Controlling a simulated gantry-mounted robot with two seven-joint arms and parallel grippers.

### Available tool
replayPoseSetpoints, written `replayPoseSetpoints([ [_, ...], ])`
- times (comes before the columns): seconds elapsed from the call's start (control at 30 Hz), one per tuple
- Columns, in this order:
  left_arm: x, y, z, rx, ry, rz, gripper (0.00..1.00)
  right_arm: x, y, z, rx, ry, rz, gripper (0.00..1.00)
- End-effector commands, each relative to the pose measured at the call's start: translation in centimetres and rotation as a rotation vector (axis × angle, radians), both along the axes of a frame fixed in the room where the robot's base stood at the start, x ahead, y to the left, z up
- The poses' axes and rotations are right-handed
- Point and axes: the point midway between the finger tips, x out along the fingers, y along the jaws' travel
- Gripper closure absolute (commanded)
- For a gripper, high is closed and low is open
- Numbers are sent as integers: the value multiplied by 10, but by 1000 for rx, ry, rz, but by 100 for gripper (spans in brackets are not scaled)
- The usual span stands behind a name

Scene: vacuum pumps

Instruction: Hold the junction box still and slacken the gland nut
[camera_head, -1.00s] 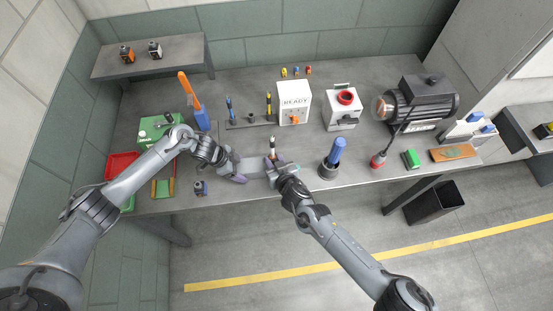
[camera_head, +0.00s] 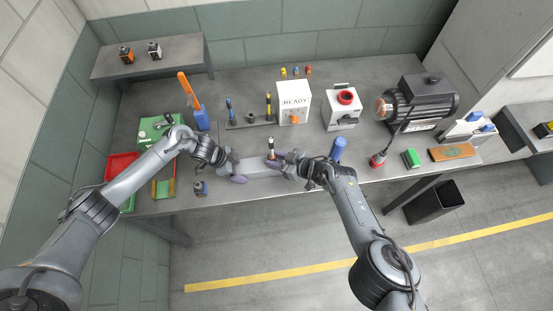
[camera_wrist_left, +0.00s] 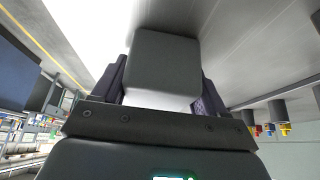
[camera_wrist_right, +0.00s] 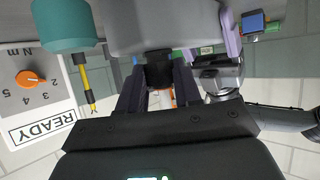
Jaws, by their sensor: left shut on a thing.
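The light grey junction box (camera_head: 262,164) is near the table's front edge. In the left wrist view the box (camera_wrist_left: 165,62) fills the space between my left fingers. My left gripper (camera_head: 236,166) is shut on its left end. My right gripper (camera_head: 291,163) is at its right end, coming in from the right. In the right wrist view the box (camera_wrist_right: 165,25) lies just beyond my right fingers, and a dark gland nut (camera_wrist_right: 158,70) on it sits between them. I cannot tell whether the fingers grip the nut. In the head view my gripper hides the nut.
A white READY box (camera_head: 295,103) stands farther back. A blue-handled tool (camera_head: 338,148) is close to my right wrist. Red tray (camera_head: 122,166) and green case (camera_head: 157,130) are at left. A motor (camera_head: 420,103) is at right.

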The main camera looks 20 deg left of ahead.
Motion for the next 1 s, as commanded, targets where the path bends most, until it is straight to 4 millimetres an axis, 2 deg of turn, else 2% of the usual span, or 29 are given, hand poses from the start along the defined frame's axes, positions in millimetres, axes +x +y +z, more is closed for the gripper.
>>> replayPoseSetpoints([
  [0.03, 0, -2, 0, -2, 0, -3, 70, -1, 1, 0, 0, 0, 1, 58],
  [0.1, 0, -2, 0, -2, 0, -2, 70, -1, 1, 0, 0, 0, 0, 48],
  [0.13, 0, -2, 0, -2, 0, -2, 70, -1, 1, 0, 0, 1, 0, 46],
  [0.57, 0, -1, 0, -2, -1, 1, 70, -2, -5, -2, 3, 14, -12, 46],
  [1.0, 0, 0, 0, -1, 0, 2, 70, -5, -39, 18, 2, 1, -2, 46],
])
